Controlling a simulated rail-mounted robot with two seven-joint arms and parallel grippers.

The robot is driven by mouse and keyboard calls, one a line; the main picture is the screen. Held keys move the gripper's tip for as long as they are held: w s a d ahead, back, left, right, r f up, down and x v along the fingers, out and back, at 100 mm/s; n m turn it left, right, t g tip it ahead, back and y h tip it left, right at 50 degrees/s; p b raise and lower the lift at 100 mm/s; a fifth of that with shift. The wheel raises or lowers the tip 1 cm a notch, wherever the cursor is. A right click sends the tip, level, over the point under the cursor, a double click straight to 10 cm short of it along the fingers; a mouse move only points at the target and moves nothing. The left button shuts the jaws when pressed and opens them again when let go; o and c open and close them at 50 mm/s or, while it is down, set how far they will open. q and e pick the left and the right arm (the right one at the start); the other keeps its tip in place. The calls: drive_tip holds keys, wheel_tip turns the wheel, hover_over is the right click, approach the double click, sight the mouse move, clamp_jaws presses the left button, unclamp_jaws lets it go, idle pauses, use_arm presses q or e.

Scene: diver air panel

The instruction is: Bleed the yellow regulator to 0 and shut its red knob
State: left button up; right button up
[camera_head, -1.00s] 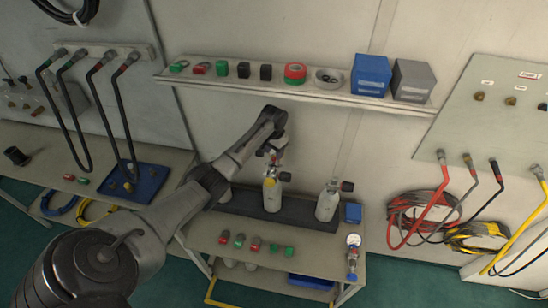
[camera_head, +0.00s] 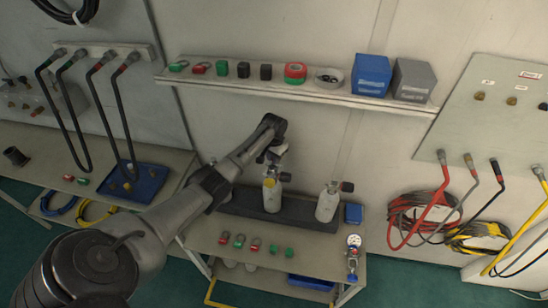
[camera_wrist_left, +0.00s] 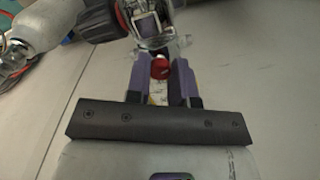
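The left of two pale cylinders (camera_head: 271,198) stands in a dark rack, with a yellow mark at its top and a side knob (camera_head: 285,177). My left gripper (camera_head: 268,159) is at the fittings above it, which it partly covers. In the left wrist view a small red knob (camera_wrist_left: 160,68) sits between the two purple fingertips, below a metal fitting (camera_wrist_left: 150,22). The fingers are close to both its sides; whether they press on it I cannot tell. A black knob (camera_wrist_left: 98,22) lies left of the fitting. No gauge reading is legible. My right gripper is out of view.
The second cylinder (camera_head: 327,203) stands to the right, near a blue box (camera_head: 353,213) and a gauge (camera_head: 354,240). Small red and green pieces (camera_head: 256,244) lie along the bench front. A shelf (camera_head: 320,96) with boxes runs above the arm.

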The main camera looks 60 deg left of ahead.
use_arm(q)
clamp_jaws()
